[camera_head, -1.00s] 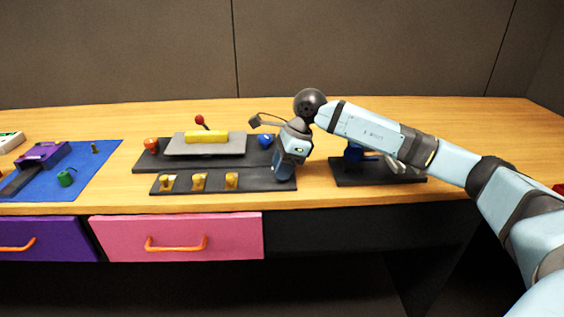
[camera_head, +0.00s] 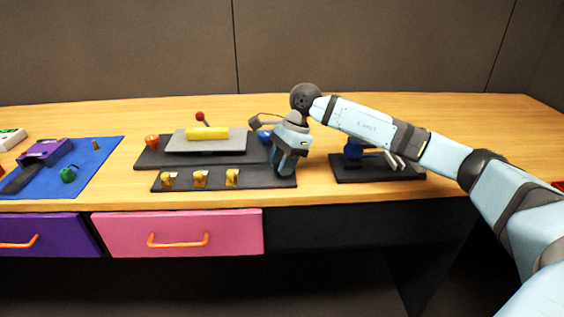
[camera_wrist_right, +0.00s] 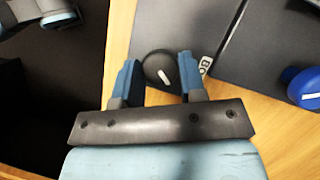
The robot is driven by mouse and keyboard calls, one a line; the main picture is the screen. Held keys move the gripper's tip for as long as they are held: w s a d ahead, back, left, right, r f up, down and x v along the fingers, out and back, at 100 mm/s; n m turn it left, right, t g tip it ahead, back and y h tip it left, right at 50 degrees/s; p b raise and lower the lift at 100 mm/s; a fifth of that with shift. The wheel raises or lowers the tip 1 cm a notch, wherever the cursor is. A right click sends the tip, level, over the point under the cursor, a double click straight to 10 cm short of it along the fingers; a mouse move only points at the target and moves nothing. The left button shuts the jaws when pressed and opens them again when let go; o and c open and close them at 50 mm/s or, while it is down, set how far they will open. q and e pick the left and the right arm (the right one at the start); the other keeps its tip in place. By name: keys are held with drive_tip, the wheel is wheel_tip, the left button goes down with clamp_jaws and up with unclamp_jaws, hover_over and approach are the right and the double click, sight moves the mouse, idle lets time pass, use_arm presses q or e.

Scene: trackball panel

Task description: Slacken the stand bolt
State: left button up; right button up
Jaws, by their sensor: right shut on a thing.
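My right gripper (camera_head: 282,174) is over the right end of the front black panel (camera_head: 215,184) in the head view, pointing down. In the right wrist view my right gripper (camera_wrist_right: 160,78) has its two blue fingers on either side of a round black knob (camera_wrist_right: 158,66) with a white mark, shut on it. A label beside the knob shows the letters "BO", so it looks like the stand bolt. In the head view the gripper hides this knob.
Several yellow parts (camera_head: 200,178) stand along the front panel. Behind it are a grey plate with a yellow bar (camera_head: 207,133), an orange knob (camera_head: 152,141) and a blue knob (camera_head: 265,137). A black base (camera_head: 375,172) with a blue part stands to the right. A blue mat (camera_head: 97,165) lies left.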

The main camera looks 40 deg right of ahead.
use_arm(q)
drive_tip(key=shift+r, duration=0.1)
drive_tip(key=shift+r, duration=0.1)
use_arm(e)
drive_tip(key=o, duration=0.9)
drive_tip(key=shift+d+r, duration=0.2)
drive_tip(key=shift+r, duration=0.3)
use_arm(q)
wheel_tip(320, 180, down, 6)
drive_tip(key=a+g+y+p, duration=0.2)
drive_tip(key=p, duration=0.1)
drive_tip(key=shift+s+g, duration=0.2)
drive_tip(key=shift+g, duration=0.1)
use_arm(e)
drive_tip(key=v, duration=1.2)
drive_tip(key=shift+d+r, duration=0.1)
drive_tip(key=shift+r, duration=0.3)
use_arm(q)
drive_tip(key=shift+a+r, duration=0.1)
